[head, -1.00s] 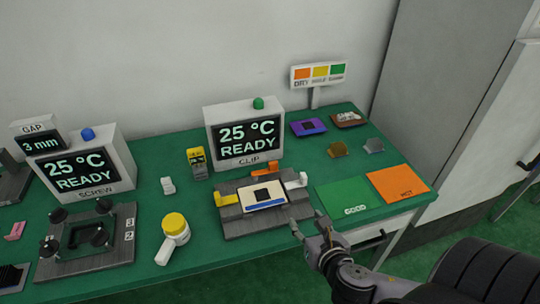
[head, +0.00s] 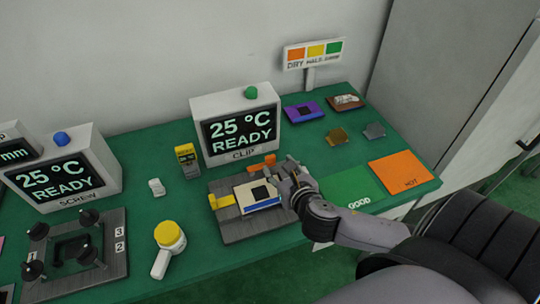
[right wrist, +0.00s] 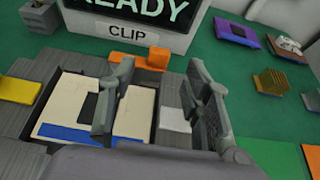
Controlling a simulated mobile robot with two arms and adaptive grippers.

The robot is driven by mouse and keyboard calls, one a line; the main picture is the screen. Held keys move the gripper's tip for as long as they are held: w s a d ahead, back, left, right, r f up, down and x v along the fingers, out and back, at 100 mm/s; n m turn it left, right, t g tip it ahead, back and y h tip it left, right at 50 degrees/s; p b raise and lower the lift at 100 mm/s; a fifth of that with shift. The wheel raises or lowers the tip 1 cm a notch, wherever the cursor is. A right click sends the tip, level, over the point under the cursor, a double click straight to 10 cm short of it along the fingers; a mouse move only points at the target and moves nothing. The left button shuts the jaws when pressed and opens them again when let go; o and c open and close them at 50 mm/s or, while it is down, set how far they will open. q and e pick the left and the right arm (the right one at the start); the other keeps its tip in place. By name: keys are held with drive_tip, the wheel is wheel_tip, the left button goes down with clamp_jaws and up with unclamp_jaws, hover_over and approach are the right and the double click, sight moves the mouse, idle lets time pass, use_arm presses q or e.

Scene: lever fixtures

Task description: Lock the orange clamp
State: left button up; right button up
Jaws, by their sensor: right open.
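The orange clamp (head: 262,162) stands at the back edge of the grey clip fixture (head: 232,232), just below the CLIP display. In the right wrist view the orange clamp (right wrist: 157,58) shows a block with a lever arm pointing left. My right gripper (head: 287,172) is over the right part of the fixture, in front of and to the right of the orange clamp. In the right wrist view its two fingers (right wrist: 160,92) are apart with nothing between them, and the clamp lies beyond the fingertips. My left gripper is not in view.
A cream board (head: 262,207) with a dark chip lies in the fixture. A yellow clamp (head: 221,201) is on its left; a white clamp (right wrist: 175,119) is on its right, below my fingers. The CLIP display (head: 237,125) stands close behind. Green (head: 350,190) and orange mats lie right.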

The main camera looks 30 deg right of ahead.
sight(271, 158)
drive_tip(key=x, duration=0.7)
drive_tip(key=shift+w, duration=0.15)
drive_tip(key=shift+w+d+f, duration=0.1)
drive_tip(key=shift+w+f, duration=0.1)
drive_tip(key=shift+w, duration=0.15)
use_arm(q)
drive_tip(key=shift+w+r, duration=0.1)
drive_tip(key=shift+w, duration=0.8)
use_arm(e)
clamp_jaws()
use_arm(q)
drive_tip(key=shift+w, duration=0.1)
